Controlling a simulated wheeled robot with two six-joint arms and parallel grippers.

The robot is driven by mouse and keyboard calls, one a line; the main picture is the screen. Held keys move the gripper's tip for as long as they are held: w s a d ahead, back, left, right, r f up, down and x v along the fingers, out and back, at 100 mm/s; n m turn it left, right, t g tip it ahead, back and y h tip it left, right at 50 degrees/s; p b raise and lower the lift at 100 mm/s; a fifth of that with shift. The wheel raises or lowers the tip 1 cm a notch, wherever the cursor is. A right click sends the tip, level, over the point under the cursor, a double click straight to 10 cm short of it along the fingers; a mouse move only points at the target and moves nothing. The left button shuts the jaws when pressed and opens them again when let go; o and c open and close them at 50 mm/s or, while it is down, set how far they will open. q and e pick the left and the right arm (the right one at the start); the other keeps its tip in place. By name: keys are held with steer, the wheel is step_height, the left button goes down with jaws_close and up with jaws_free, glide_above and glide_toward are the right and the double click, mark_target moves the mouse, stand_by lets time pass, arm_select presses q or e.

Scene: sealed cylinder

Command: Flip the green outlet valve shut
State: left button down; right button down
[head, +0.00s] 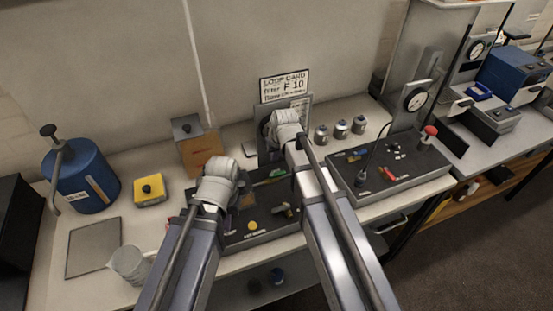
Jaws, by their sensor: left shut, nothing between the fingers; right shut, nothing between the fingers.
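A small green handle (277,173), which looks like the green outlet valve, shows on a dark panel box (262,238) between my two arms. It is too small to tell its exact angle. My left gripper (220,172) is over the left part of the panel, left of the green handle. My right gripper (284,126) is above and just beyond the green handle, in front of the card stand. Both are shut with nothing seen in them; their fingertips are mostly hidden behind the pale wrists. My forearms cover parts of the panel.
A loop card (284,86) stands behind. A second dark panel (405,172) with gauge and red knob is at the right, with several small jars (340,130) behind it. A blue tank (80,177), yellow box (150,190), grey plate (94,248) and beaker (129,264) are at left.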

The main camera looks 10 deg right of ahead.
mark_target(277, 175)
arm_select(q)
steer(key=shift+f+p, duration=0.1)
steer(key=shift+p, duration=0.3)
arm_select(e)
steer(key=s, duration=0.4)
steer(key=shift+d+f, duration=0.1)
steer(key=shift+d, duration=0.3)
steer(key=shift+w, duration=0.1)
